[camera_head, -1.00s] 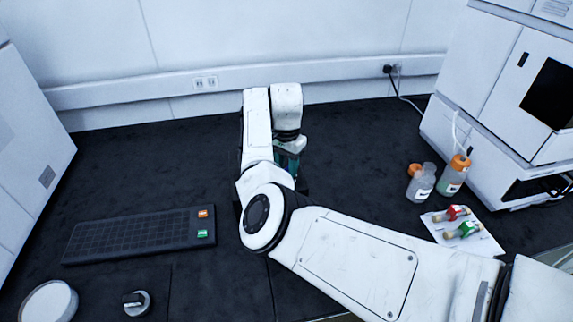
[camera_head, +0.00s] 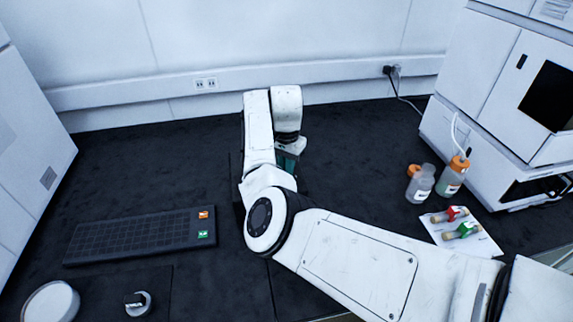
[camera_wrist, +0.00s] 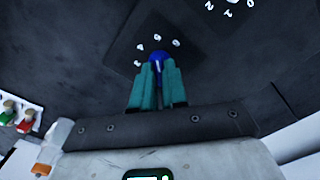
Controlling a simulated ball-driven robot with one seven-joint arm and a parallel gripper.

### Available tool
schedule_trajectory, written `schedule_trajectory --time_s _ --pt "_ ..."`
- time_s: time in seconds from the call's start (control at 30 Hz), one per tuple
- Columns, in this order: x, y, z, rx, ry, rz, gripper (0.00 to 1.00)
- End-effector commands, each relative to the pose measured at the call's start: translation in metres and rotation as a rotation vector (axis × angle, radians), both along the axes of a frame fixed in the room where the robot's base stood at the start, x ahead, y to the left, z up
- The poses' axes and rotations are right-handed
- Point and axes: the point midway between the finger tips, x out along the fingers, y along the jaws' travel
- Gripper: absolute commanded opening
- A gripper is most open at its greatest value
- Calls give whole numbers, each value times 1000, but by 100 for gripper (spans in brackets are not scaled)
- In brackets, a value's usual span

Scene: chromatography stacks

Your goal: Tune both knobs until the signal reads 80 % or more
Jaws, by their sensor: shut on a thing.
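A blue knob (camera_wrist: 157,57) with a white mark shows in the wrist view, on a dark square plate (camera_wrist: 125,55) with white numerals around it. My gripper (camera_wrist: 157,72) has its teal fingers shut on this knob. Part of another ring of white numerals (camera_wrist: 238,5) shows at the top right edge; its knob is out of view. In the head view my gripper (camera_head: 288,160) is mostly hidden behind my arm, and the blue knob is hidden too. I cannot make out a signal reading.
A dark rack (camera_head: 140,235) lies at left, with a black knob-like part (camera_head: 137,303) and a white disc (camera_head: 50,302) in front. Bottles (camera_head: 420,184) and a white card (camera_head: 480,240) with red and green pieces lie at right, beside a white instrument (camera_head: 490,90).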

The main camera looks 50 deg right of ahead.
Motion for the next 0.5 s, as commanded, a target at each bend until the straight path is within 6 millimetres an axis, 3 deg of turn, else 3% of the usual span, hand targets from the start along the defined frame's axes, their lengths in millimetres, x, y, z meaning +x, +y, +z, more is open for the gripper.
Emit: schedule_trajectory --time_s 0.5 --pt "-1 -1 4 0 2 406 0"
